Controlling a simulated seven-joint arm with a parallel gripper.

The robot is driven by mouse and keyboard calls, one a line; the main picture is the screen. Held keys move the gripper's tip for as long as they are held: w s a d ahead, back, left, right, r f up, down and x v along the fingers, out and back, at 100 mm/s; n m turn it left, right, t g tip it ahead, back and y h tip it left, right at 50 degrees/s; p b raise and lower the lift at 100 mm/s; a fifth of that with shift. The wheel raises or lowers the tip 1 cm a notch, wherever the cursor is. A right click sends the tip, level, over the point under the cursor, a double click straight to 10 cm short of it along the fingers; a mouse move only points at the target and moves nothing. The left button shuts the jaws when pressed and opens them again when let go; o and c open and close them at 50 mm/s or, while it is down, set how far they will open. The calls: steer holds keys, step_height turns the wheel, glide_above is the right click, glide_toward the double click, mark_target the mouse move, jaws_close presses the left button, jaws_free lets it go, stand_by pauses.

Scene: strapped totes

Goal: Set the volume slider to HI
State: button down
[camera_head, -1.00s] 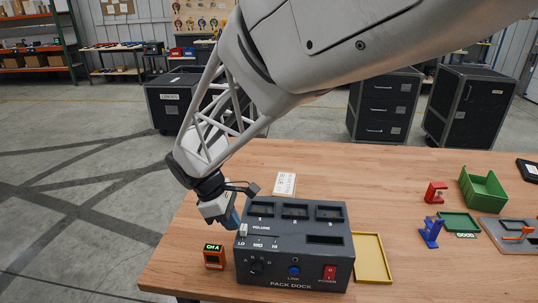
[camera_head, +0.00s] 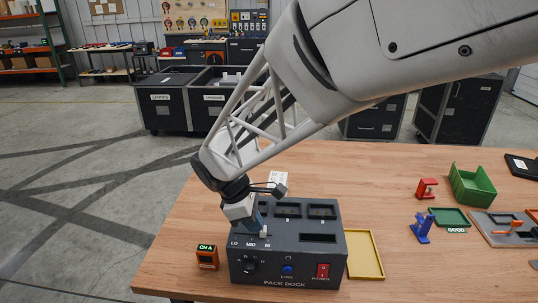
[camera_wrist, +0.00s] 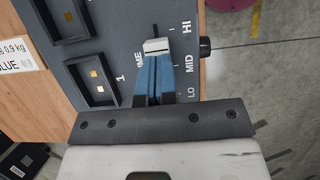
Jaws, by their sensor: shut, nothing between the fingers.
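The grey pack dock (camera_head: 300,243) stands on the wooden table and carries the volume slider. The slider's pale knob (camera_head: 264,234) is just left of the HI mark in the head view. In the wrist view the knob (camera_wrist: 157,46) is between MID and HI, with a short length of dark slot (camera_wrist: 155,31) showing beyond it on the HI side. My gripper (camera_head: 258,226) is shut. In the wrist view its blue fingers (camera_wrist: 154,68) lie against or very close to the knob on its LO side, not around it.
An orange-framed display (camera_head: 207,257) reading CH A stands left of the dock. A yellow tray (camera_head: 378,262) is at its right. A green bin (camera_head: 472,184), a red part (camera_head: 426,189) and a blue part (camera_head: 422,228) stand further right. Open table lies behind the dock.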

steer(key=shift+d, duration=0.65)
steer(key=shift+a, duration=0.9)
steer(key=a, duration=0.2)
steer(key=shift+a+r, duration=0.4)
steer(key=v, duration=0.9)
steer(key=shift+d+r, duration=0.1)
